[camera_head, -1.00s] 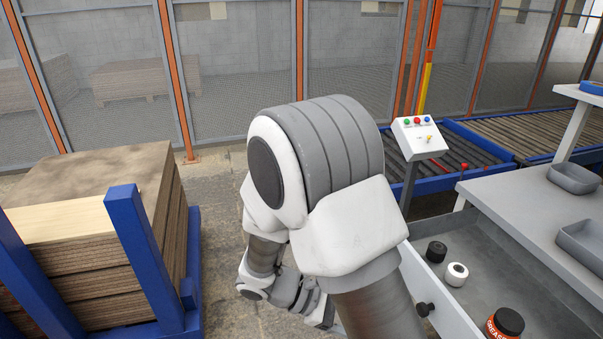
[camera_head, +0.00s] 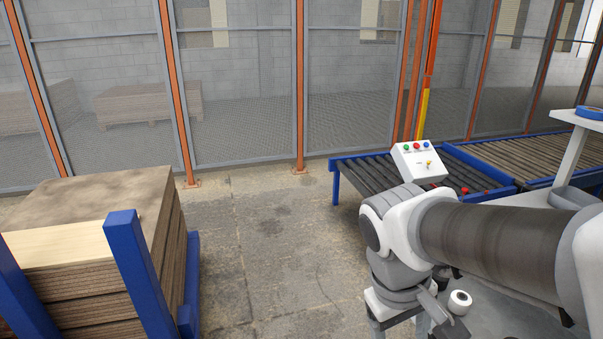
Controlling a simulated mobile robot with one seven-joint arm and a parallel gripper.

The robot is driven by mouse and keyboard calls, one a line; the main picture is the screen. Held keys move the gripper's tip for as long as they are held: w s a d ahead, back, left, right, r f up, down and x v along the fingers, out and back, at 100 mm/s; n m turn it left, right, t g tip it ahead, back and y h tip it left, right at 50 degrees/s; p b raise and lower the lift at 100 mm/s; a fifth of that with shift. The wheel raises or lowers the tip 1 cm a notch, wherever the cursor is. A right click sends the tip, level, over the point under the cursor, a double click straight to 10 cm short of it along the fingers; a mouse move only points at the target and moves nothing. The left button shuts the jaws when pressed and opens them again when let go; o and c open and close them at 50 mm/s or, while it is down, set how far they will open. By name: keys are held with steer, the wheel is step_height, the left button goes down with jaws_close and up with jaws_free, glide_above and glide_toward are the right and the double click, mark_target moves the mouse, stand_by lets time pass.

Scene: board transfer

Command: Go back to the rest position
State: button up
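My arm reaches in from the right edge, over the grey workbench, and bends down at the wrist. My gripper (camera_head: 398,318) is at the lower end, near the bottom edge of the picture. Its fingers are small and partly cut off, so I cannot tell whether they are open or shut. No board shows at it. A stack of brown boards (camera_head: 95,195) with a paler sheet at its front stands at the left, well apart from my gripper.
Blue posts (camera_head: 140,270) hold the stack. A control box (camera_head: 418,162) with coloured buttons stands before the roller conveyor (camera_head: 375,172). A white roll (camera_head: 460,301) lies beside my wrist. Mesh fencing (camera_head: 235,110) closes the back. The middle floor (camera_head: 270,245) is clear.

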step_height(320, 180, up, 20)
steer(key=s+m+t+y+p, duration=0.2)
steer(key=t+p, duration=0.3)
steer(key=p, duration=0.9)
steer(key=shift+a+r+m, duration=0.15)
steer(key=shift+r+m, duration=0.1)
steer(key=shift+m, duration=0.55)
